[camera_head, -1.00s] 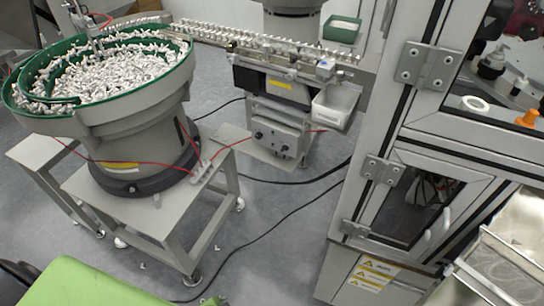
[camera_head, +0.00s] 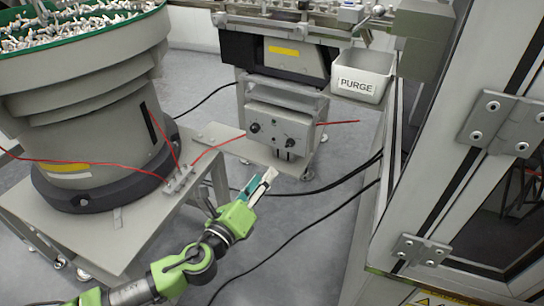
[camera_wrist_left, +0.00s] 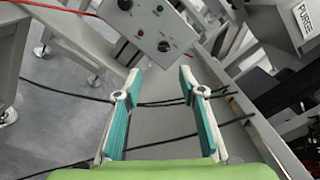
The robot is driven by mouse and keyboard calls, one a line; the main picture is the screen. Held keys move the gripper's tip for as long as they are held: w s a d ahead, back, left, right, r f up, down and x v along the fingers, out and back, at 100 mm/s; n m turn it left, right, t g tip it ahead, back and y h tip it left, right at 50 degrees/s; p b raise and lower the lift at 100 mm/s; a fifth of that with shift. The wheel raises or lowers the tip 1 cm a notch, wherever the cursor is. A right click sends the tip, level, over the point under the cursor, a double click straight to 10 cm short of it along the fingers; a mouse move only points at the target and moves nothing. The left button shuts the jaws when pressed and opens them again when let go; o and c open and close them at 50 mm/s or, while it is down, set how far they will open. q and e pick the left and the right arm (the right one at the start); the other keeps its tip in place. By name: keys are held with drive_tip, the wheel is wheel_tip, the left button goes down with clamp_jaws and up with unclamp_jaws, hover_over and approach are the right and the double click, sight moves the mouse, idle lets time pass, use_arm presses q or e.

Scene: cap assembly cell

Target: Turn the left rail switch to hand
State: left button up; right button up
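The grey rail control box (camera_head: 275,118) stands below the rail in the head view, with a dark left switch knob (camera_head: 255,127) and a dark right switch knob (camera_head: 289,143) on its front. The wrist view shows the box face (camera_wrist_left: 150,22) at the top, with dark knobs and small red and green spots; the knobs' settings are too small to read. My left gripper (camera_head: 265,181) is in front of and below the box, apart from it. Its teal fingers (camera_wrist_left: 159,76) are spread with nothing between them. My right gripper is out of view.
A bowl feeder (camera_head: 85,95) on a grey stand (camera_head: 130,222) is at left, with red tubing towards the box. A white PURGE bin (camera_head: 363,75) hangs at the rail's right end. The glazed cabinet (camera_head: 440,190) stands at right. Black cables cross the floor.

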sight(288, 146)
use_arm(q)
drive_tip(key=x, duration=0.4)
drive_tip(key=b+x, duration=0.1)
drive_tip(key=x, duration=0.7)
drive_tip(key=shift+w+d+r+b, duration=0.2)
drive_tip(key=shift+d+r+b, duration=0.1)
drive_tip(key=shift+d+r, duration=0.05)
drive_tip(key=shift+w+d, duration=0.2)
drive_tip(key=shift+w, duration=0.3)
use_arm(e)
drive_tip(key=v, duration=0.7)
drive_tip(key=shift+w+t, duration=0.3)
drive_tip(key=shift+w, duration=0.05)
use_arm(q)
clamp_jaws()
